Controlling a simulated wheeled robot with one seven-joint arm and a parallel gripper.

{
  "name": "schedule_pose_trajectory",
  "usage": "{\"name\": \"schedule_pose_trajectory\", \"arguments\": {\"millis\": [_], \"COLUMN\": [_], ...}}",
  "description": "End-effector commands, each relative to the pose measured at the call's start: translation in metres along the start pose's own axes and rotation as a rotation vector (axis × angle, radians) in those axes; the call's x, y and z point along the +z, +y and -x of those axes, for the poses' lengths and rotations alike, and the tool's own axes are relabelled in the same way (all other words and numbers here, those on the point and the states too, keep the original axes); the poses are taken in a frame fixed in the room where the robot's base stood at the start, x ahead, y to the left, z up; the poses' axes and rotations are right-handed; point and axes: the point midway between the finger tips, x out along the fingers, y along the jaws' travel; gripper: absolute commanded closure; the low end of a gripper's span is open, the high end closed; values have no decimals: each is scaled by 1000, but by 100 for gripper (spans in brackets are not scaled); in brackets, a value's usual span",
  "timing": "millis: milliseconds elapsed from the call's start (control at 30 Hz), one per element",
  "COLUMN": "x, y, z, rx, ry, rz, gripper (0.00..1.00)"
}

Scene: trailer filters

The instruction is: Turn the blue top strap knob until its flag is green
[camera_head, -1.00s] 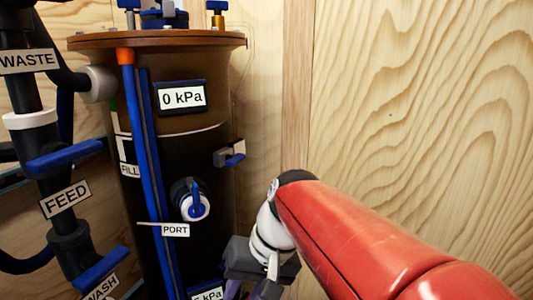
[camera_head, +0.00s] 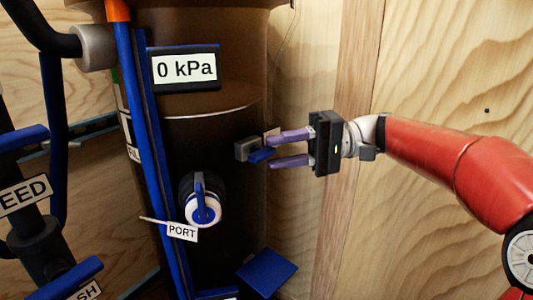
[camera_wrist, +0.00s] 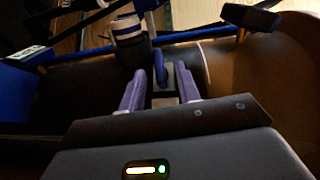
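A small blue knob (camera_head: 261,155) sits on a grey bracket (camera_head: 246,149) on the right side of the dark cylindrical tank. I take it for the top strap knob; no green flag is clear on it. My gripper (camera_head: 270,151) comes in from the right, level, with its two purple fingers apart. The fingertips are at the knob, one above and one near its lower edge. In the wrist view the blue knob (camera_wrist: 160,64) shows between the open fingertips (camera_wrist: 160,72). I cannot tell whether either finger touches it.
A white-and-blue port valve (camera_head: 203,203) with a PORT tag stands out left of and below the knob. A 0 kPa display (camera_head: 185,68) is above. Blue vertical strips (camera_head: 150,150) and dark pipes are left. A plywood wall (camera_head: 440,80) stands behind my arm.

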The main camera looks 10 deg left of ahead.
Motion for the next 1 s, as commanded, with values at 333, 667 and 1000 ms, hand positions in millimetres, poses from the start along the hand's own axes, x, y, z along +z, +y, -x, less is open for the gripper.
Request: {"name": "schedule_pose_trajectory", "arguments": {"millis": [333, 667, 1000], "x": [0, 0, 0], "y": [0, 0, 0], "z": [-36, -37, -36], "rx": [1, 1, 3], "ry": [0, 1, 1], "rz": [0, -1, 0], "gripper": [67, 78, 100]}}
